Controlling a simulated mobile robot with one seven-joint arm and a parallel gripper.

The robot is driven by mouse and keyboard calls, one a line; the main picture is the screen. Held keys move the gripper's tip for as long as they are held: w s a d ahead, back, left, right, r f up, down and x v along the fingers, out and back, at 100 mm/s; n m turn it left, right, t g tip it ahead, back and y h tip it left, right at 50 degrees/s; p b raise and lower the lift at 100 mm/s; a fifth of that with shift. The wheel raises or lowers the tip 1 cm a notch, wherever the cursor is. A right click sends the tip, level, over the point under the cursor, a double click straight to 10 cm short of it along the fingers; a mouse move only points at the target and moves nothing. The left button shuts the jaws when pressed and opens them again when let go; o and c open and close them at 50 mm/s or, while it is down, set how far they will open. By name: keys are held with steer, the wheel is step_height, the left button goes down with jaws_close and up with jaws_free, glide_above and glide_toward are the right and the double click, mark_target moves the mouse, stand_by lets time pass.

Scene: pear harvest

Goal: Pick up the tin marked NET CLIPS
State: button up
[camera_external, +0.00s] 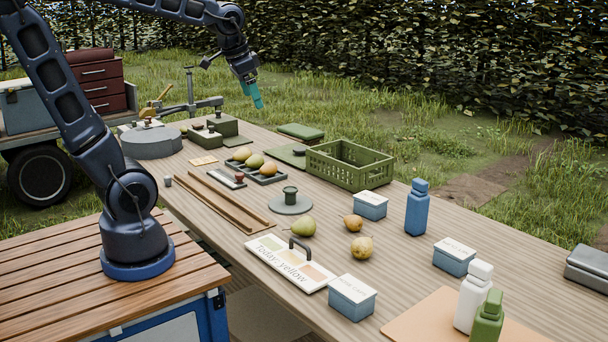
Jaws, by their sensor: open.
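Three small blue tins with white labelled lids stand on the wooden table. One tin (370,211) is at the right end of the green crate. A second tin (453,264) is further right, beyond the blue bottle. The third tin (351,304) is near the table's front edge. The lettering on their lids is too small to read, so I cannot tell which is marked NET CLIPS. My gripper (257,102) has teal fingers and is open and empty. It is raised above the far left part of the table, well away from all three tins.
A green crate (350,178) stands at the table's back edge.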

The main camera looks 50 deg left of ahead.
steer(key=w+d+f+m, duration=0.1)
steer(key=w+d+m, duration=0.1)
steer(key=w+d, duration=0.35)
steer(key=w+d+f+m, duration=0.2)
steer(key=w+d, duration=0.1)
steer(key=w, duration=0.5)
steer(key=m+g+h, duration=0.4)
steer(key=m, duration=0.7)
glide_above(454, 247)
steer(key=a, duration=0.3)
steer(key=f, duration=2.9)
steer(key=shift+w+a, duration=0.15)
steer(key=shift+a, duration=0.05)
steer(key=shift+h, duration=0.3)
steer(key=x, duration=1.1)
steer(key=shift+d+f, duration=0.1)
steer(key=shift+f, duration=0.25)
steer(key=c, duration=1.2)
